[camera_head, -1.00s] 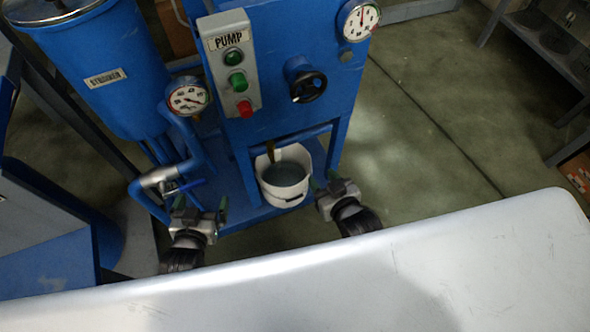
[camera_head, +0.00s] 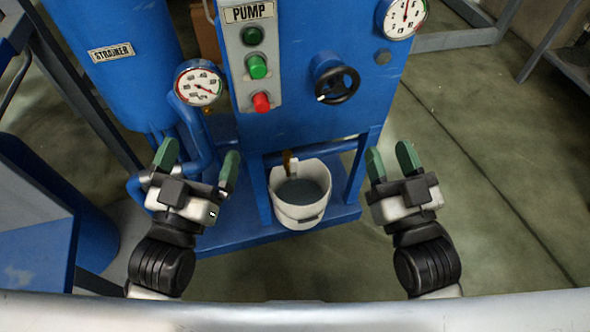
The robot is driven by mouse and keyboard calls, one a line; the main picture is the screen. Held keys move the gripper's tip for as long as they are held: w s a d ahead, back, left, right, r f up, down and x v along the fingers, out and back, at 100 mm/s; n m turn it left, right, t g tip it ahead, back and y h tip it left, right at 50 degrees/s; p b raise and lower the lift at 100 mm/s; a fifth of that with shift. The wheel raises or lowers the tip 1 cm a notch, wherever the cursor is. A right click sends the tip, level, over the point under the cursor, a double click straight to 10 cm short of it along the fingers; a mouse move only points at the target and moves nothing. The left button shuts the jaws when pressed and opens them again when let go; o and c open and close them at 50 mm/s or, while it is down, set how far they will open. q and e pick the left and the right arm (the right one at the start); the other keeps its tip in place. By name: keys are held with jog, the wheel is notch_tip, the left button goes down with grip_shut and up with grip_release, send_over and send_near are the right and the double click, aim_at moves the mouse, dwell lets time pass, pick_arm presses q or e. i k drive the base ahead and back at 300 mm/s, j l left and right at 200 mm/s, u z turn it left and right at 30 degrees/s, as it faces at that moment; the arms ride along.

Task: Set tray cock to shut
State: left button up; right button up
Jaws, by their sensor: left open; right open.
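No part is labelled as the tray cock, so I cannot tell for sure which one it is. A small brownish spout (camera_head: 287,163) points down over a white bucket (camera_head: 304,213) holding dark liquid under the blue pump cabinet (camera_head: 290,118). The blue pipe (camera_head: 192,132) at the left runs down behind my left gripper (camera_head: 198,164), which hides the lever fitting on it. My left gripper is open and empty, left of the bucket. My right gripper (camera_head: 391,161) is open and empty, right of the bucket.
The cabinet carries a black handwheel (camera_head: 336,80), a button panel (camera_head: 255,65) and a gauge (camera_head: 404,14). Another gauge (camera_head: 198,83) stands by the blue strainer tank (camera_head: 115,65). My pale body edge crosses the bottom. Floor (camera_head: 470,190) is clear at right.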

aim_at(294, 161)
jog(key=k, duration=0.6)
jog(key=l+u, duration=0.15)
jog(key=u, duration=1.65)
jog(key=k+l, duration=0.1)
jog(key=l, duration=1)
jog(key=k+l+u, duration=0.1)
jog(key=l, duration=0.45)
jog(key=k+l, duration=0.15)
jog(key=l, duration=0.4)
jog(key=k+l, duration=0.1)
jog(key=l, duration=0.45)
jog(key=k+l, duration=0.1)
jog(key=l, duration=0.45)
jog(key=k+l+u, duration=0.1)
jog(key=l, duration=0.45)
jog(key=k+l, duration=0.1)
jog(key=l, duration=0.4)
